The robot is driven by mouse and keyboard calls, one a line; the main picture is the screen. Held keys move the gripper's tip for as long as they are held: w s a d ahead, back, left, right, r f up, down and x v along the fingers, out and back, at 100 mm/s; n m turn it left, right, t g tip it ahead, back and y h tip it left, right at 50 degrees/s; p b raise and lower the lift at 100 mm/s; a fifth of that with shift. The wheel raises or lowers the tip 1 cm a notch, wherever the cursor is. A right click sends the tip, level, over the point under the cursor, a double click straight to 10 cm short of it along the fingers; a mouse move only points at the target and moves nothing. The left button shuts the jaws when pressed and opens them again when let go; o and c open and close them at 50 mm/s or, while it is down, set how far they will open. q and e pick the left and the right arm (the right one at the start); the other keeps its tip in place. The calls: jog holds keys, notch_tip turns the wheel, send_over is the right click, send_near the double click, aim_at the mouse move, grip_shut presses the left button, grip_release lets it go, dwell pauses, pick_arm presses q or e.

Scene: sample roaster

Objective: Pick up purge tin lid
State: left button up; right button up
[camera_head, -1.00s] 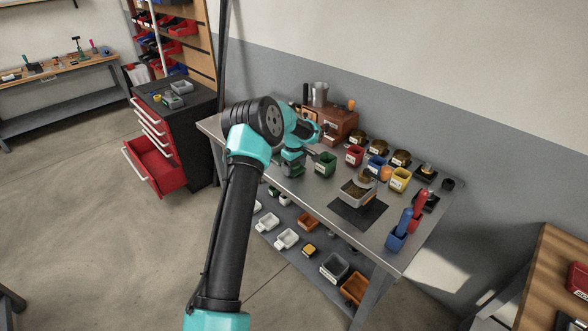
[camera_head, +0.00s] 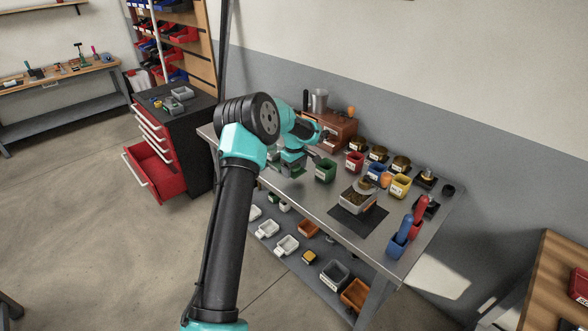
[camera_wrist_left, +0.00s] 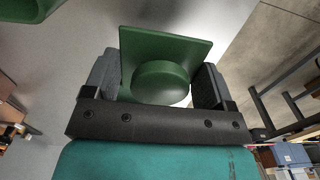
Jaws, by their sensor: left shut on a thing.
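The purge tin lid (camera_wrist_left: 160,82) is a green square plate with a round knob, seen in the left wrist view. My left gripper (camera_head: 299,166) is shut on it, with one dark finger on each side of the knob. In the head view the gripper is over the left part of the steel bench, and the arm partly hides the lid. I cannot tell whether the lid still touches the bench. An open green tin (camera_head: 325,171) stands just right of the gripper; its edge also shows at the top left of the left wrist view (camera_wrist_left: 22,8). My right gripper is not in view.
Red (camera_head: 354,162), blue (camera_head: 376,167) and yellow (camera_head: 400,186) tins stand further right on the bench. A metal container (camera_head: 357,203) sits on a dark mat. A brown box (camera_head: 338,132) stands behind the gripper. The bench's front edge is close to the gripper.

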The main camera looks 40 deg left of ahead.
pick_arm(q)
jog(key=s+d+r, duration=0.1)
jog(key=s+d, duration=0.8)
jog(key=s, duration=0.2)
jog(key=shift+r, duration=0.2)
